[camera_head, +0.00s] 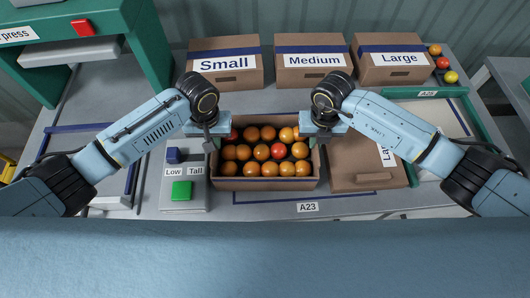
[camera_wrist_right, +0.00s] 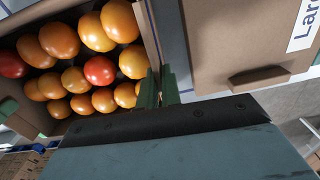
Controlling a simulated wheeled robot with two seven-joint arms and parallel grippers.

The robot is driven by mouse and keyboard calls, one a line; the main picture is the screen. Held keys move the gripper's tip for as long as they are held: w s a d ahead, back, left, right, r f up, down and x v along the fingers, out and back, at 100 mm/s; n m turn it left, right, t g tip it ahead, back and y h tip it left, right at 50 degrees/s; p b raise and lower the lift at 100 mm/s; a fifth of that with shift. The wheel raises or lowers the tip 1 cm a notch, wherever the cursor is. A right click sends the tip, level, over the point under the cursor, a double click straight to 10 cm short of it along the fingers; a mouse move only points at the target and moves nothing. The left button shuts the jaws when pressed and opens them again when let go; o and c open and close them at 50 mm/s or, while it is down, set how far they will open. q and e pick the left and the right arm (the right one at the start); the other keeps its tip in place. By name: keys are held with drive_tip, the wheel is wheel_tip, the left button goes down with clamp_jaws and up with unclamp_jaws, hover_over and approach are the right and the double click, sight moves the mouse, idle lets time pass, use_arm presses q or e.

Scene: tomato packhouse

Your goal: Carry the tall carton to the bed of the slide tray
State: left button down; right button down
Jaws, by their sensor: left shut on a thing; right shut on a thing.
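The open brown carton (camera_head: 265,184), filled with orange and red tomatoes, is in the middle of the bench behind the A23 label. My left gripper (camera_head: 212,146) is shut on its left wall. My right gripper (camera_head: 322,137) is shut on its right wall; in the right wrist view its green fingertips (camera_wrist_right: 158,90) pinch the carton's wall (camera_wrist_right: 152,35). I cannot tell whether the carton touches the bench. A grey tray with blue edge strips (camera_head: 121,183), apparently the slide tray, lies at the left, partly hidden behind my left arm.
A control box (camera_head: 184,205) with blue and green buttons, marked Low and Tall, stands close left of the carton. A closed Large carton (camera_head: 352,178) is close on its right. Small (camera_head: 225,80), Medium (camera_head: 312,77) and Large (camera_head: 391,75) boxes line the back. A green press (camera_head: 150,40) stands back left.

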use_arm(q)
drive_tip(key=shift+r, duration=0.2)
use_arm(e)
drive_tip(key=shift+r, duration=0.2)
